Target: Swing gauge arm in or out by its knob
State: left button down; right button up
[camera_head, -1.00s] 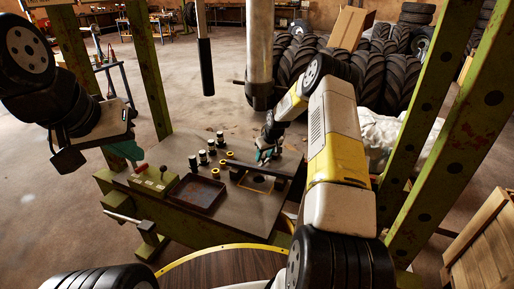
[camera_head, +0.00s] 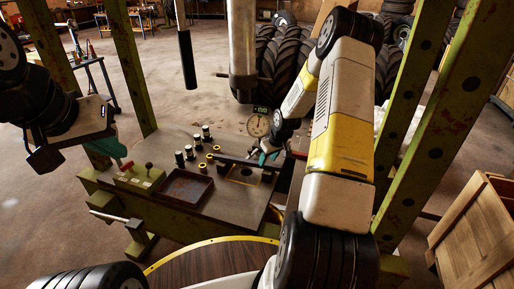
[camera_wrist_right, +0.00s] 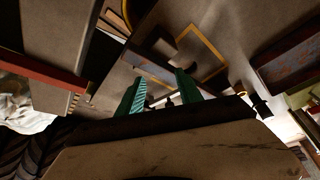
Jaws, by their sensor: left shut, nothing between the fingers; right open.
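A round dial gauge (camera_head: 258,125) with a small lit readout above it shows just beyond my right wrist. A dark bar (camera_head: 237,159) crosses the bench top beside the yellow-outlined square (camera_head: 243,175); I cannot tell whether it is the gauge arm. My right gripper (camera_head: 266,156) is low over the bench near the bar's right end, partly hidden by its arm. In the right wrist view its teal fingers (camera_wrist_right: 158,94) are apart with no held object visible. The gauge arm's knob cannot be made out. My left gripper (camera_head: 108,147) is shut beside a red-knobbed lever (camera_head: 127,165).
A dark shallow tray (camera_head: 186,187) and several small dark cylinders (camera_head: 190,152) stand on the bench. A green control box (camera_head: 140,179) is at its left. Green posts (camera_head: 425,125) flank my right arm. A vertical metal cylinder (camera_head: 242,40) hangs above the bench.

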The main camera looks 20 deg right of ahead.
aim_at(251, 157)
jog(key=shift+c, duration=1.1)
jog(key=shift+w+a+r+m, duration=0.1)
jog(key=shift+a+m, duration=0.25)
jog(key=shift+m, duration=0.05)
jog(key=c, duration=0.3)
jog(key=a+m, duration=0.1)
jog(key=m, duration=0.1)
jog(key=w+a+r+m+t, duration=0.1)
jog(key=m, duration=0.1)
jog(key=a+r+m+t, duration=0.1)
jog(key=m, duration=0.2)
jog(key=shift+w+a, duration=0.3)
jog(key=shift+a, duration=0.1)
grip_shut()
jog(key=m, duration=0.2)
jog(key=r+m+t, duration=0.1)
jog(key=shift+w+a+m+h, duration=0.15)
jog(key=shift+w+m+h, duration=0.05)
jog(key=shift+m+h, duration=0.2)
jog(key=shift+w+f+m, duration=0.1)
jog(key=shift+w+m, duration=0.05)
jog(key=shift+m, duration=0.15)
jog(key=x, duration=0.9)
jog(key=shift+w+f, duration=0.2)
jog(key=shift+w, duration=0.05)
